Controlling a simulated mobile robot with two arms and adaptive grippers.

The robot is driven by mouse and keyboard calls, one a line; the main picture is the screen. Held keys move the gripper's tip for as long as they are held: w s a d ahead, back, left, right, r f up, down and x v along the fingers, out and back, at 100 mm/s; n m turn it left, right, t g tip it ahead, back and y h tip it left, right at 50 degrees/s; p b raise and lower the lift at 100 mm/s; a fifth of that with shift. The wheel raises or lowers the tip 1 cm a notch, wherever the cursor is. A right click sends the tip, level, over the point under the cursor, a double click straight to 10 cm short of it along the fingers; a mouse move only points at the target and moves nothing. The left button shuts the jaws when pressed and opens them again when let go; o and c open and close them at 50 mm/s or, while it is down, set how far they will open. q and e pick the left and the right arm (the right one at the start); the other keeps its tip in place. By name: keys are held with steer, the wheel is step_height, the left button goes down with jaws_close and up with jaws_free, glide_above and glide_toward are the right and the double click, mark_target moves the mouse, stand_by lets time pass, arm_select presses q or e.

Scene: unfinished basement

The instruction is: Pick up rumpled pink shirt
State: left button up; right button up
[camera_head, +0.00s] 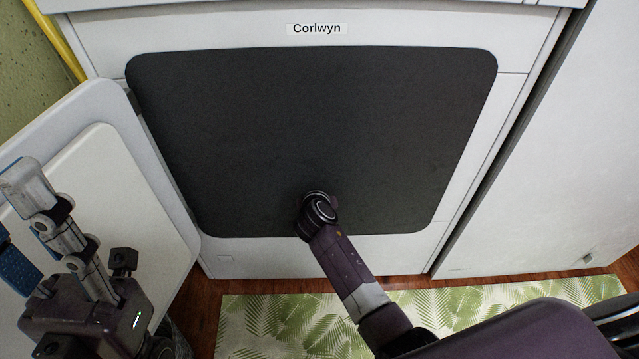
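No pink shirt shows in this view. A white appliance labelled "Corlwyn" (316,29) fills the middle, with a large dark rounded rectangle (310,120) on its front. My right arm reaches up from the lower right to the lower part of this dark area. Its visible end is a round joint; the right gripper beyond it is hidden, and whatever it may hold cannot be seen. My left gripper (13,218) is at the left edge, in front of a white panel. Its grey finger and blue pad stand apart, and nothing shows between them.
The white rounded panel (150,200), apparently an open door, stands at the left of the appliance. Another white cabinet (570,150) stands on the right. A green leaf-patterned mat (270,325) lies on the wooden floor below. A yellow pipe (58,42) runs at the upper left.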

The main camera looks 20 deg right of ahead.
steer(key=shift+c, duration=0.3)
steer(key=c, duration=1.5)
steer(key=shift+r, duration=0.1)
